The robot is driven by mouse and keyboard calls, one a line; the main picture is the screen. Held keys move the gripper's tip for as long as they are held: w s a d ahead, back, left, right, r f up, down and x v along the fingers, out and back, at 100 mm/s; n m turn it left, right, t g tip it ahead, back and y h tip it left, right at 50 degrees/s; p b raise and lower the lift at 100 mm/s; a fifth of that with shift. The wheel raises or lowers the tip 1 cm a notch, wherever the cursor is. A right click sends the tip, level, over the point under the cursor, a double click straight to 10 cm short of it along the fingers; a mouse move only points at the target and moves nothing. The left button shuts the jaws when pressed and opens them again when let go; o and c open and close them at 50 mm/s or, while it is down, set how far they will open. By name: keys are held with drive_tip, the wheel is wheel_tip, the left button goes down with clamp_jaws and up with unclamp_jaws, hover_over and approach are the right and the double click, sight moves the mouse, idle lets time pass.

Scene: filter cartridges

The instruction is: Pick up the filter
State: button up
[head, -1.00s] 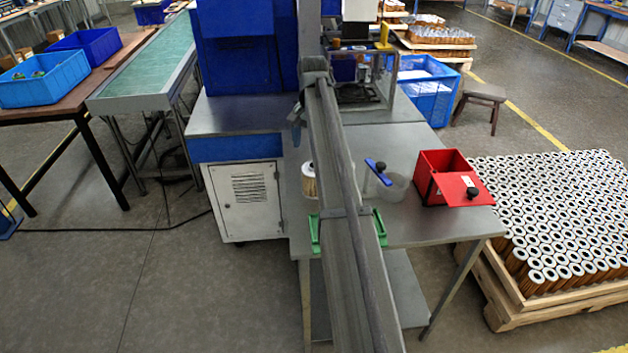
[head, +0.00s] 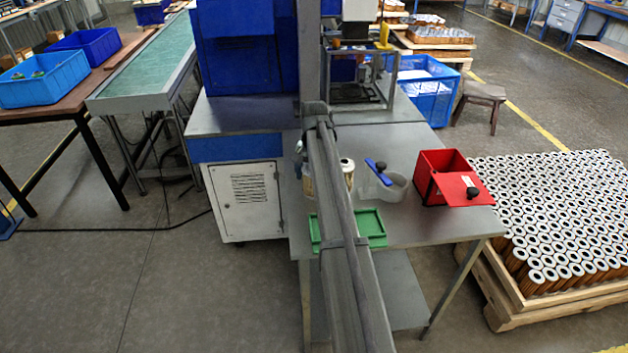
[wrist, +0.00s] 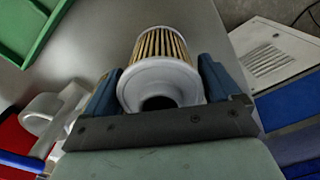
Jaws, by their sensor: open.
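A filter (wrist: 161,68), with a pleated tan body and white end cap, lies between the two blue fingers of my gripper (wrist: 160,82) in the wrist view. The fingers stand apart on either side of its cap, with the right one a little clear; contact on the left is hard to tell. In the head view, a filter (head: 308,182) shows left of my arm, partly covered. Another filter with a white top (head: 347,170) shows just right of the arm. My fingertips are mostly hidden in the head view.
A green tray (head: 374,224) lies on the grey table, partly behind my arm. The table's front right is clear.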

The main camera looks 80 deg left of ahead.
drive_tip(key=shift+f, duration=0.25)
drive_tip(key=c, duration=0.8)
drive_tip(key=shift+r, duration=0.1)
